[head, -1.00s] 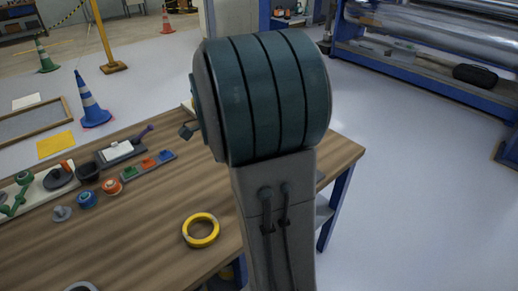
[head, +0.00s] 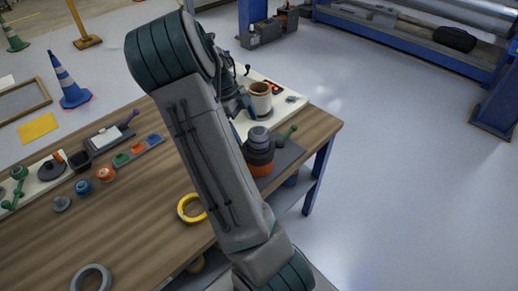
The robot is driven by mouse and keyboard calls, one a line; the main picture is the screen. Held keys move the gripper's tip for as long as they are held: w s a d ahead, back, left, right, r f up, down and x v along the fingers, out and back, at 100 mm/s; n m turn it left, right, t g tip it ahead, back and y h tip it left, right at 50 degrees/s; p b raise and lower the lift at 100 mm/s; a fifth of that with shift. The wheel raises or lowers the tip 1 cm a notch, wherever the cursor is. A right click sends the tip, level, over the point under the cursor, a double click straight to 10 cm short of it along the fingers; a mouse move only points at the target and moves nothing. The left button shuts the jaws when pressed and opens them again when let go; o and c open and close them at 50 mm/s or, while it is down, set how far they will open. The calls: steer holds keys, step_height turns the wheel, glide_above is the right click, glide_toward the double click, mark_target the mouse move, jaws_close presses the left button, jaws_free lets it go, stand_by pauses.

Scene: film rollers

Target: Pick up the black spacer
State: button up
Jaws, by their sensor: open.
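I cannot tell for sure which part is the black spacer. A dark round piece (head: 51,171) lies on the white board at the far left, and a black cup-like piece (head: 78,161) stands beside it. At the right, a stack of dark grey and black rounds (head: 259,140) sits over an orange ring (head: 260,168) on a dark plate. My gripper (head: 240,104) is partly hidden behind my arm, above the white board at the table's back right. It is open, and no held thing shows. The fingertips are not clear.
A green-knobbed handle (head: 287,135) stands beside the stack. The table's front middle is mostly clear.

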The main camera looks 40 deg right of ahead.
steer(key=p+x, duration=0.1)
steer(key=x, duration=0.6)
steer(key=shift+s+a+f+p, duration=0.1)
steer(key=shift+s+a+p, duration=0.05)
steer(key=shift+p, duration=0.15)
steer(key=c, duration=0.9)
